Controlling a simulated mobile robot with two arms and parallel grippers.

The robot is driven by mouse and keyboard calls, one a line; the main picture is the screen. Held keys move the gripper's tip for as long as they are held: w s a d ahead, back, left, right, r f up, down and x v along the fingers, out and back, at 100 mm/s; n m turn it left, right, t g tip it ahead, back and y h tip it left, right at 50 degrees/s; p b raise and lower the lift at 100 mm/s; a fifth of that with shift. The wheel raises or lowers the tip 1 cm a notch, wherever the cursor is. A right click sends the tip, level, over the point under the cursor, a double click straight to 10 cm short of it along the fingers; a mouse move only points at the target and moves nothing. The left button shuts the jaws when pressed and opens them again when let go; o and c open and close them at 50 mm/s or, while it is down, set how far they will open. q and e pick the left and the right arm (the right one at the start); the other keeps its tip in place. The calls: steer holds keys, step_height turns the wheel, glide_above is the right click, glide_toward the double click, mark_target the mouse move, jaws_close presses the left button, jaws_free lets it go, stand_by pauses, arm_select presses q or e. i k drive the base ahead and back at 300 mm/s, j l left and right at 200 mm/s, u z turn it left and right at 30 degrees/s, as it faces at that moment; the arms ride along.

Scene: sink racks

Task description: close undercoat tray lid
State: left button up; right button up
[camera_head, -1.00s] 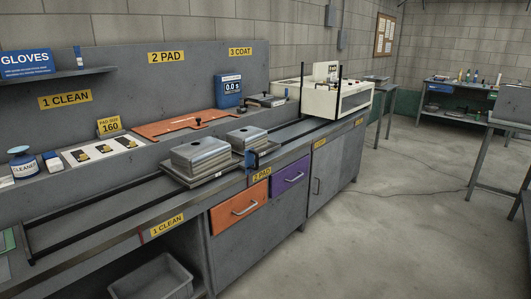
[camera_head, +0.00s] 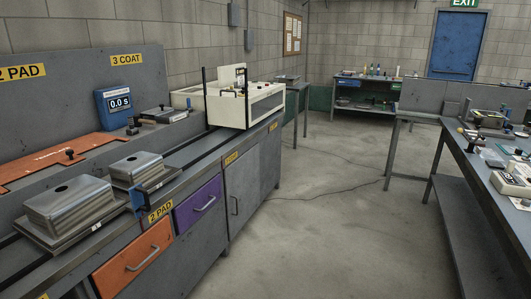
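No tray labelled undercoat can be made out, and I cannot tell which thing is its lid. A small grey case with a dark knob (camera_head: 163,115) sits at the back of the left bench, below the 3 COAT sign (camera_head: 127,59). A cream machine with a control panel (camera_head: 238,103) stands at the bench's far end. Two metal blocks (camera_head: 67,200) (camera_head: 137,168) sit on plates along the bench rail. Neither of my grippers shows in this view.
The left bench has an orange drawer (camera_head: 133,258) and a purple drawer (camera_head: 198,205), both shut. A right-hand table (camera_head: 452,150) carries several small items. Open concrete floor (camera_head: 310,225) lies between them, crossed by a thin cable. A blue door (camera_head: 457,46) is at the back.

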mark_target(162, 108)
steer(key=i+u, duration=0.15)
steer(key=i, duration=0.6)
steer(key=i+l+u, duration=0.1)
steer(key=i, duration=0.7)
steer(key=l, duration=0.1)
